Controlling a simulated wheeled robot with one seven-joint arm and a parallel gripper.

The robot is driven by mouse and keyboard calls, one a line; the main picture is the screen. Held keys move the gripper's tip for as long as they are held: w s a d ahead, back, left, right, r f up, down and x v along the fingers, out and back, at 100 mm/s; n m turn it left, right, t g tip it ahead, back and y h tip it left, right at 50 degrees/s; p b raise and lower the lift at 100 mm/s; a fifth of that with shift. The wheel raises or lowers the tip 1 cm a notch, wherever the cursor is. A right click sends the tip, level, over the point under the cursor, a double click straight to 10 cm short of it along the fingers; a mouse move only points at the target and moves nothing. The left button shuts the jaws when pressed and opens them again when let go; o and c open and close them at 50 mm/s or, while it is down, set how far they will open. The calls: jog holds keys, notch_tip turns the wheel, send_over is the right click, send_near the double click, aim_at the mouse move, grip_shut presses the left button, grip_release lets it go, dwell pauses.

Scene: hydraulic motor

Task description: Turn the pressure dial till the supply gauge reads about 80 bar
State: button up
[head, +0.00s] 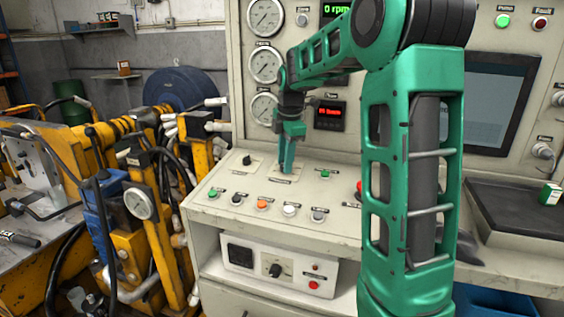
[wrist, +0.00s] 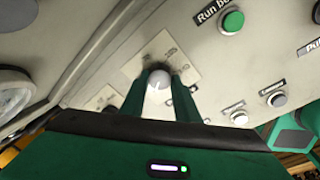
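My gripper (wrist: 159,82) points down at the console, with its green fingers closed in on both sides of a small round knob (wrist: 158,79) with a pale top. The knob, which I take as the pressure dial, sits on a light plate (wrist: 184,70) with markings too small to read. In the head view my gripper (head: 286,168) hides the knob. Three round gauges (head: 265,64) are stacked on the upright panel to the left; their labels and needles are too small to read surely. A red digital display (head: 329,115) is lit beside them.
A second black knob (head: 247,160) is left of my gripper. Several coloured buttons (head: 262,203) line the console front, and a red button is partly hidden by my arm. A dark screen (head: 500,100) is at right. The green display (head: 338,9) reads 0 rpm.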

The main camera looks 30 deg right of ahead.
jog(key=c, duration=0.3)
jog(key=shift+w, duration=0.1)
jog(key=m, duration=0.6)
jog(key=shift+w+a+r+h, duration=0.1)
jog(key=shift+r+h, duration=0.05)
jog(key=shift+h, duration=0.15)
jog(key=m, duration=0.7)
jog(key=shift+w+m+h, duration=0.1)
jog(key=shift+m+h, duration=0.3)
jog(key=m, duration=0.7)
jog(key=shift+h, duration=0.3)
jog(key=m, duration=0.6)
jog(key=shift+g, duration=0.3)
jog(key=shift+m, duration=0.4)
